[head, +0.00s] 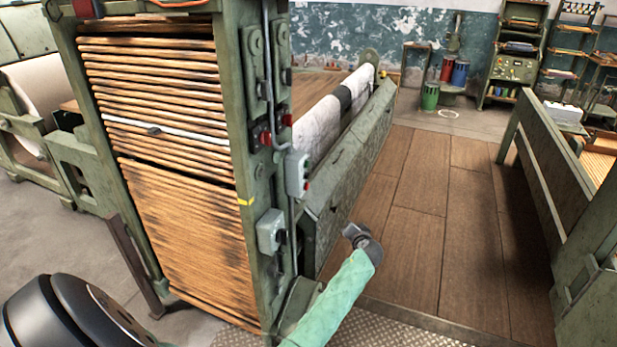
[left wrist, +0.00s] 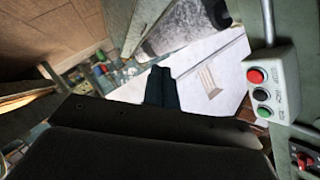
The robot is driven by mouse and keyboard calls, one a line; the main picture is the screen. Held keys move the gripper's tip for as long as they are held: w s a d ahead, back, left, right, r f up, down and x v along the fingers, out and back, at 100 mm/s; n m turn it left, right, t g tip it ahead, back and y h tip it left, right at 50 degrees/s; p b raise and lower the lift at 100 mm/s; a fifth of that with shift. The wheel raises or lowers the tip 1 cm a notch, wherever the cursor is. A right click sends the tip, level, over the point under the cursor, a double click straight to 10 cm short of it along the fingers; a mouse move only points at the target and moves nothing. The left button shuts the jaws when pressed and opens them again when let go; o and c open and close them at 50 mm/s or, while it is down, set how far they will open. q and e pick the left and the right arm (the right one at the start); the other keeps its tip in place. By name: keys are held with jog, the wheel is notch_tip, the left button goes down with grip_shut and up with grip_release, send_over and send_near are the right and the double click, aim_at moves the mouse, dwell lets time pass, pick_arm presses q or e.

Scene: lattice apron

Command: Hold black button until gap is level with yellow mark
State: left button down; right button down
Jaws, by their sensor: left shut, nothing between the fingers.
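The slatted lattice apron (head: 185,225) fills the green machine frame. A dark gap (head: 178,172) crosses it on a slant, its right end slightly above the yellow mark (head: 245,201) on the post. A grey button box (head: 297,172) is on the post. In the left wrist view a button box (left wrist: 268,88) at the right carries a red button, a black button (left wrist: 261,95) and a green button. My left gripper (left wrist: 160,87) is shut and empty, left of that box and apart from the black button. In the head view its dark end (head: 358,237) is right of the post. My right gripper is not in view.
A second grey box (head: 270,230) sits lower on the post. Red switches (head: 265,138) are above. A white fabric roll (head: 325,125) lies behind the post. The wooden floor (head: 440,220) at the right is clear. A green frame (head: 545,170) stands at the far right.

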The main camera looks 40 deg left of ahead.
pick_arm(q)
jog(key=a+r+n+y, duration=0.1)
jog(key=a+r+y, duration=0.1)
jog(key=r, duration=0.5)
jog(key=a+r+n+y, duration=0.2)
jog(key=a+r+y, duration=0.1)
jog(key=r, duration=0.4)
jog(key=shift+w+a+r+n+y, duration=0.15)
jog(key=shift+w+r+n+y, duration=0.2)
jog(key=shift+y, duration=0.15)
jog(key=shift+s+a, duration=0.1)
